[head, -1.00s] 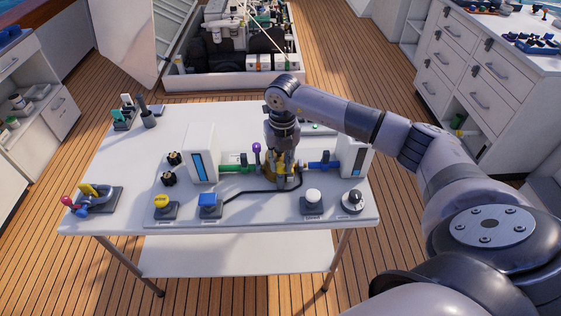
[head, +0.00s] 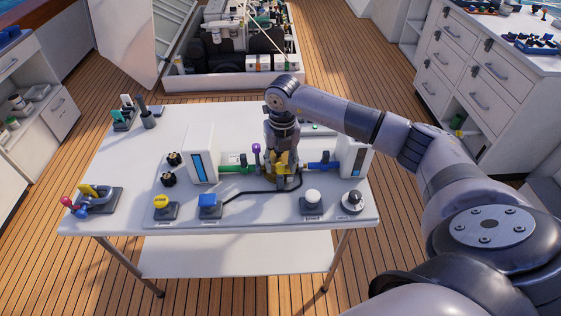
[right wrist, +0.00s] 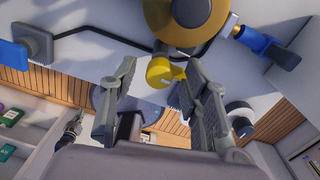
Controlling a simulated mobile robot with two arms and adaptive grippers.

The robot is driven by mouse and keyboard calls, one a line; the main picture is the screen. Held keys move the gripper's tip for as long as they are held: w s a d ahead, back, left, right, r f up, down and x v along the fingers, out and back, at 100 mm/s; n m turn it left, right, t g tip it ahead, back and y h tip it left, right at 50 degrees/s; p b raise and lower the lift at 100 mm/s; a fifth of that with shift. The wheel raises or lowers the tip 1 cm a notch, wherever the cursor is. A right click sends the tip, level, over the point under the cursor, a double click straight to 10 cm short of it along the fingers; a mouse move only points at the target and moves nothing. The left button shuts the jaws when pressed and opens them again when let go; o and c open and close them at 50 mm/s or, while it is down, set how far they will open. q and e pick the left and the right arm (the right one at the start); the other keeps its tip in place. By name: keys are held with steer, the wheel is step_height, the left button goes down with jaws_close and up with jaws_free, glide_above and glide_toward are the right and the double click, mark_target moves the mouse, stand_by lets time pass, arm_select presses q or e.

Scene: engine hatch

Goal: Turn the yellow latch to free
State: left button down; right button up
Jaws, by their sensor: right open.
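A yellow part (head: 283,161) of the fitting between the green and blue pipes shows at the back middle of the table, under my right gripper (head: 284,165). In the right wrist view, a yellow handle-like piece (right wrist: 160,72) sticks out below a large orange-yellow dome (right wrist: 190,18). This piece looks like the latch, but I cannot be sure. My right gripper also shows in the right wrist view (right wrist: 160,82), with its fingers spread wide and the yellow piece between their tips in the picture. I cannot tell whether either finger touches it. My left gripper is not in view.
A white box stands at each side of the fitting, the left one (head: 201,153) with a blue stripe. A black cable runs to the blue button (head: 209,202). A yellow-topped control (head: 162,203), a white button (head: 313,199) and a dark knob (head: 353,200) line the front.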

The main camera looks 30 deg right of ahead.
mark_target(281, 165)
step_height(281, 165, up, 12)
steer(key=shift+d, duration=0.15)
stand_by(0.3)
stand_by(0.4)
